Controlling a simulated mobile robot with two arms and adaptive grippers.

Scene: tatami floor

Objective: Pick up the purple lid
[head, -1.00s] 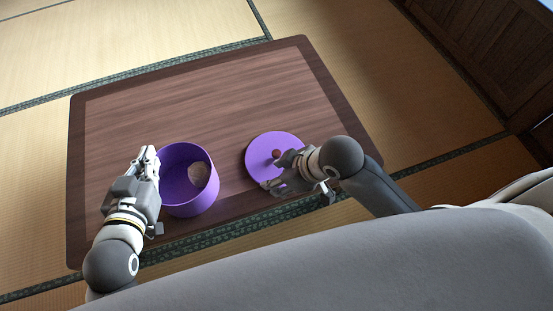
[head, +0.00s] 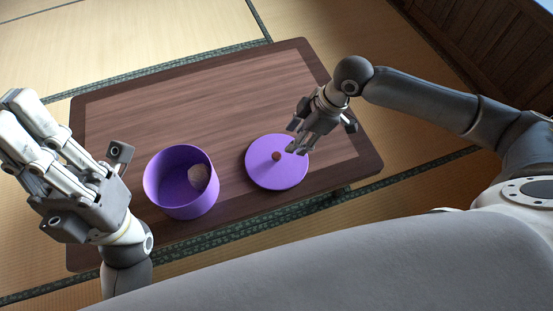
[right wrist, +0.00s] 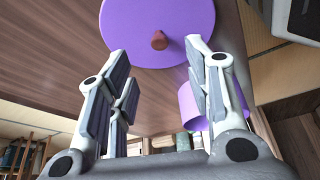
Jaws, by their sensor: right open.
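The purple lid (head: 262,172) lies flat on the low wooden table, a round disc with a small reddish-brown knob (head: 276,156) at its middle. My right gripper (head: 305,140) is over the lid's upper right edge, open and empty. In the right wrist view the lid (right wrist: 190,20) is beyond the spread fingers (right wrist: 160,62), and its knob (right wrist: 159,40) shows between the finger lines. My left gripper (head: 68,128) is raised at the left, close to the camera, with its fingers spread and nothing between them.
The far part of the wooden table (head: 200,95) is clear. Tatami floor (head: 140,30) surrounds it.

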